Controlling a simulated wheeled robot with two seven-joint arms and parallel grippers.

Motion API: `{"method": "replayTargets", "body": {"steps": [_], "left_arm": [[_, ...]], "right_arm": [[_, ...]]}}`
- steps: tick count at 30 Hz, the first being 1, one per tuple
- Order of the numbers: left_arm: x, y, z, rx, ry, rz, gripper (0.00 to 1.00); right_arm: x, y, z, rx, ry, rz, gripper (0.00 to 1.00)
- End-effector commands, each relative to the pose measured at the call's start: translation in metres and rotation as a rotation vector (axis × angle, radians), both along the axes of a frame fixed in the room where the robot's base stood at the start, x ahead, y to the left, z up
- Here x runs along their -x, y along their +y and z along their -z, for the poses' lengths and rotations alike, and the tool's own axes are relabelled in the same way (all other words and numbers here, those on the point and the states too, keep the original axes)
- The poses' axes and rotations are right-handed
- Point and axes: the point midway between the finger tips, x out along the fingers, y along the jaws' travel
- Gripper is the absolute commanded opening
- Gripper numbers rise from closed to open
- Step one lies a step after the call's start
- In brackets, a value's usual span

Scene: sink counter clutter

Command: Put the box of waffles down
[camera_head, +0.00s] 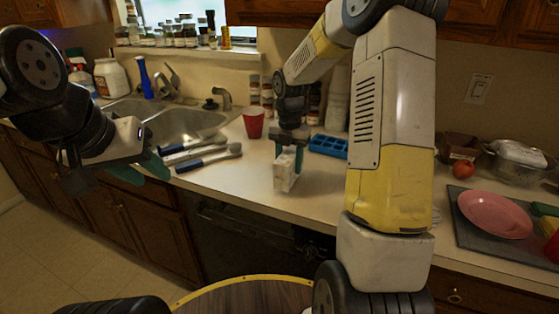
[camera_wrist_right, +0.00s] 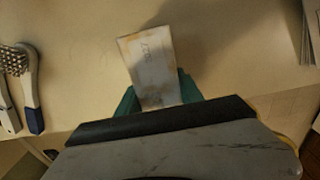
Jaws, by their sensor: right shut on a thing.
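The box of waffles (camera_head: 286,172) is a small pale box standing near the front edge of the counter (camera_head: 262,195), right of the brushes. My right gripper (camera_head: 290,148) comes down from above and is shut on it. In the right wrist view the box (camera_wrist_right: 150,62) sits between the green fingers of my right gripper (camera_wrist_right: 158,98). Whether its bottom touches the counter is hard to tell. My left gripper (camera_head: 148,170) is at the left, in front of the sink and away from the box, with its green fingers seen edge-on.
Brushes (camera_head: 208,158) lie left of the box; one also shows in the right wrist view (camera_wrist_right: 30,85). A red cup (camera_head: 253,123) and a blue tray (camera_head: 328,146) stand behind. The sink (camera_head: 180,125) is at the left. A pink plate (camera_head: 495,214) lies at the right.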

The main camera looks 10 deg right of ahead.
Motion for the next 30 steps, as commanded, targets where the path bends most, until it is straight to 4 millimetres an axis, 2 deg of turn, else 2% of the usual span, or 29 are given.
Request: {"method": "replayTargets", "body": {"steps": [1,4,14,15,18,30], "left_arm": [[0.0,0.0,0.0,0.0,0.0,0.0,0.36],[0.0,0.0,0.0,0.0,0.0,0.0,0.36],[0.0,0.0,0.0,0.0,0.0,0.0,0.36],[0.0,0.0,0.0,0.0,0.0,0.0,0.36],[0.0,0.0,0.0,0.0,0.0,0.0,0.36],[0.0,0.0,0.0,0.0,0.0,0.0,0.36]], "right_arm": [[0.001,0.0,0.009,0.001,0.003,0.0,0.0],[0.0,0.0,0.018,0.0,0.0,0.0,0.0],[0.0,0.0,0.021,0.0,-0.001,0.0,0.0],[0.0,0.0,0.022,0.0,-0.001,0.0,0.45],[0.0,0.0,0.022,0.0,-0.001,0.0,0.65],[0.0,0.0,0.017,0.001,-0.003,0.0,0.65]]}}
